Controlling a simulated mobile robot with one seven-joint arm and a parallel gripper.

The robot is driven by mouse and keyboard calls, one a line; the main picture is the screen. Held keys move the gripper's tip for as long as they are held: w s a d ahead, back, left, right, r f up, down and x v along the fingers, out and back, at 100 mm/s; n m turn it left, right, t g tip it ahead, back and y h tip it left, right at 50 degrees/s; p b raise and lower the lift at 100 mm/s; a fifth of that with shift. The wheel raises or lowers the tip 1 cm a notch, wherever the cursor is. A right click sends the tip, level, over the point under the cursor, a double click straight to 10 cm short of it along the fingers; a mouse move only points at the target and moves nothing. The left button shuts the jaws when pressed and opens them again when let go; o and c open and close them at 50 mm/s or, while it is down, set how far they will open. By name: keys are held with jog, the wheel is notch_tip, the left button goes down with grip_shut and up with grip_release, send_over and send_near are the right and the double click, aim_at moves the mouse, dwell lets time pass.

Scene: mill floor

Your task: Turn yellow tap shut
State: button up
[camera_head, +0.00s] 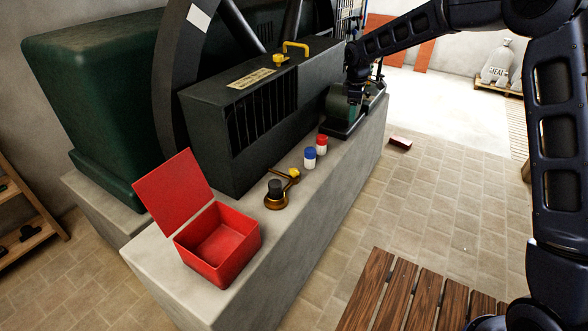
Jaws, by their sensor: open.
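A bright yellow fitting (281,58) with a bent bar handle (296,45) stands on top of the dark slotted housing (238,120); it looks like the yellow tap. A smaller brass piece (277,198) with a dark round top and a yellow arm sits on the concrete ledge (317,207); I cannot tell exactly what it is. My gripper (355,108) is open and points down at the far end of the ledge, right of the housing and apart from both yellow pieces. Its fingertips are small and dark against the green machine.
An open red box (240,262) stands at the ledge's near end. A blue-and-white bottle (309,160) and a red-and-white bottle (322,144) stand on the ledge. A small green machine (340,120) is beside my gripper. A slatted wooden platform (398,302) lies at the front right.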

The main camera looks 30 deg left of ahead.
jog(key=s+a+f+n, duration=0.3)
jog(key=s+a+f, duration=0.1)
jog(key=a+f, duration=0.5)
jog(key=n+g, duration=0.1)
jog(key=n, duration=0.1)
send_near(294, 170)
notch_tip(294, 170, down, 9)
jog(key=shift+w+a+r, duration=0.1)
jog(key=shift+r, duration=0.05)
jog(key=c, duration=1)
